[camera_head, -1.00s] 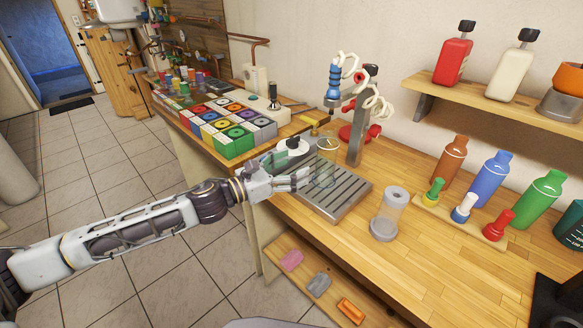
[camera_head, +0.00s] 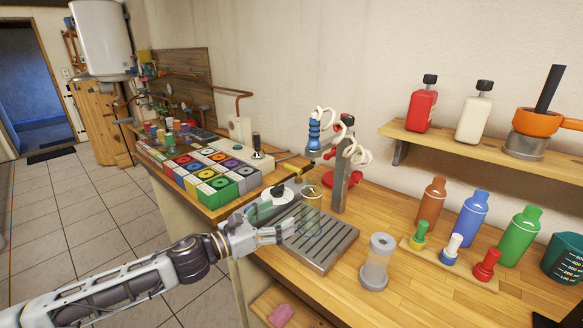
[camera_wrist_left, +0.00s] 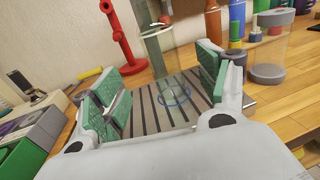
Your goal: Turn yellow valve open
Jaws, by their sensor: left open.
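I cannot clearly make out a yellow valve. Copper pipes with small coloured fittings (camera_head: 165,72) run along the far wall in the head view, too small to tell apart. My left gripper (camera_head: 284,230) is open and reaches over the left edge of a slotted metal tray (camera_head: 328,254) on the wooden bench. In the left wrist view the open jaws (camera_wrist_left: 163,98) have green pads with nothing held between them. A clear glass (camera_wrist_left: 157,58) on the tray (camera_wrist_left: 172,102) stands beyond them. My right gripper is not in view.
Coloured boxes (camera_head: 210,180) stand left of the tray. A clear cylinder (camera_head: 377,262) and bottles (camera_head: 471,218) stand to the right. The tiled floor on the left (camera_head: 85,215) is clear.

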